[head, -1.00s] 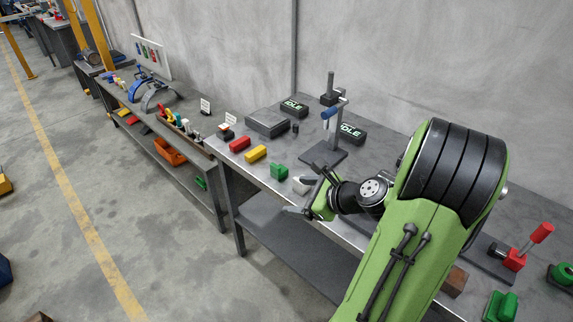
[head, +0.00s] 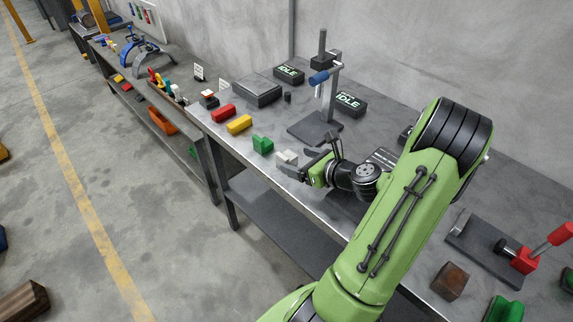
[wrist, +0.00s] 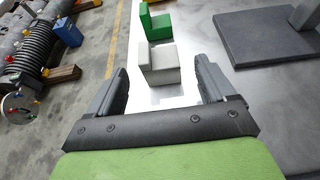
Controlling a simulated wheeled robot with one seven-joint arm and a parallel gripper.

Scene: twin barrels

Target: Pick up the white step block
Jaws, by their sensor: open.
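The white step block (head: 287,158) stands on the metal workbench near its front edge. In the wrist view the white step block (wrist: 158,66) lies just ahead of my gripper, roughly centred between the fingers. My gripper (head: 306,165) is open and empty, close to the block on its right side in the head view.
A yellow block (head: 239,124) and a red block (head: 223,113) continue the row along the front edge. A press stand with a dark base (head: 315,130) stands behind the row. A brown block (head: 450,281) and a red-handled clamp (head: 524,262) sit at the right.

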